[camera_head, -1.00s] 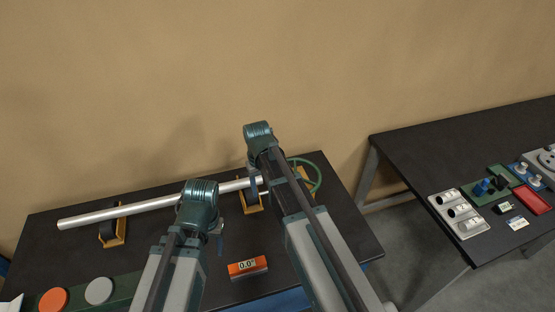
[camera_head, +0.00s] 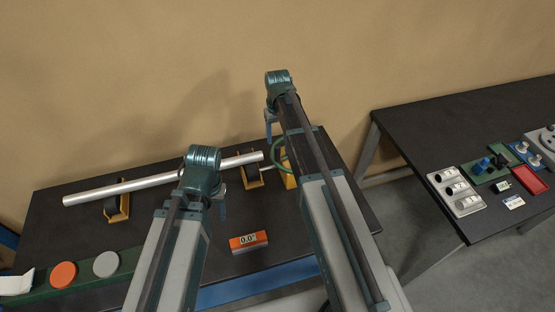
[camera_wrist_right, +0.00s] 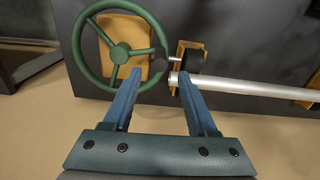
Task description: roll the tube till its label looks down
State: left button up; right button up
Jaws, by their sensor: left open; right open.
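The silver tube (camera_head: 120,188) lies across two yellow supports on the dark table; its right end also shows in the right wrist view (camera_wrist_right: 245,87). No label can be made out on it. A green handwheel (camera_wrist_right: 85,50) stands beyond the tube's right end, mostly hidden behind my right arm in the head view (camera_head: 276,150). My right gripper (camera_wrist_right: 157,85) is open and empty, above the gap between wheel and tube end. My left gripper (camera_head: 222,208) is open, low in front of the tube's middle, its fingers mostly hidden by the wrist.
Yellow supports (camera_head: 123,209) with dark rollers hold the tube. An orange display (camera_head: 248,241) reads 0.0°. A green strip with an orange disc (camera_head: 63,275) and a grey disc (camera_head: 106,264) lies front left. A second table (camera_head: 420,120) at right carries several small parts.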

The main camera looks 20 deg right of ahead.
aim_at(278, 156)
notch_tip(278, 156, down, 11)
jog(key=b, duration=1)
jog(key=shift+f, duration=0.1)
grip_shut()
jog(key=shift+d, duration=0.1)
dwell(0.7)
